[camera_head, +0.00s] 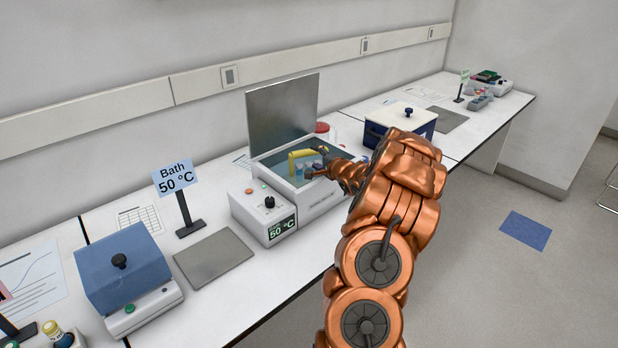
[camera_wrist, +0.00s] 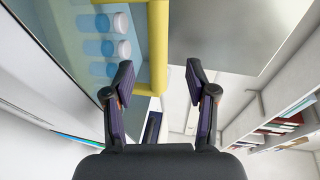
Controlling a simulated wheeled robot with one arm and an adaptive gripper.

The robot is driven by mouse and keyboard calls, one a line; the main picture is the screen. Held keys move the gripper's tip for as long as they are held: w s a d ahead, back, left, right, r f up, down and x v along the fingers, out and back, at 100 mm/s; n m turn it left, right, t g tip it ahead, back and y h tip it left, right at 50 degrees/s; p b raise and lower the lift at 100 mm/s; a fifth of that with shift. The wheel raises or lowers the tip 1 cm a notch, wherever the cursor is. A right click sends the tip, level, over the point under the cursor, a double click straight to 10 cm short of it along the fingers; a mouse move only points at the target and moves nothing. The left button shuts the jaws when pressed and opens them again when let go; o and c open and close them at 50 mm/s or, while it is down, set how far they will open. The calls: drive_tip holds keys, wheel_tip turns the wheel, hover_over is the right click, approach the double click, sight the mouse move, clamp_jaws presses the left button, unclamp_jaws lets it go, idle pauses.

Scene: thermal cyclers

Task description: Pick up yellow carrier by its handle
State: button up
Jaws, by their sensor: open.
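The yellow carrier (camera_head: 303,155) is in the open water bath (camera_head: 301,207) in the head view, with its handle standing up above the rim. In the wrist view, the carrier's yellow handle (camera_wrist: 157,50) crosses the upper middle, with several blue-white capped tubes (camera_wrist: 121,22) beside it on the left. My gripper (camera_wrist: 162,90) is open and empty, its two fingers apart below the handle in the picture. In the head view, my gripper (camera_head: 318,162) is at the right side of the carrier and partly hides it. I cannot tell whether a finger touches the handle.
The bath's raised lid (camera_head: 283,112) stands behind the carrier. A "Bath 50 °C" sign (camera_head: 177,180) and a grey pad (camera_head: 213,257) are to the left, with a blue-lidded device (camera_head: 124,268) beyond. A dark blue box with a white lid (camera_head: 402,117) stands to the right.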

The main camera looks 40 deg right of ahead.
sight(311, 153)
drive_tip(key=shift+d+p+x, duration=0.2)
drive_tip(key=shift+p+x, duration=0.4)
drive_tip(key=shift+x, duration=0.8)
drive_tip(key=shift+d+p+x, duration=0.15)
drive_tip(key=shift+p+x, duration=0.4)
drive_tip(key=shift+x, duration=0.8)
drive_tip(key=shift+f+x, duration=0.2)
drive_tip(key=shift+x, duration=0.75)
drive_tip(key=shift+s+d, duration=0.1)
clamp_jaws()
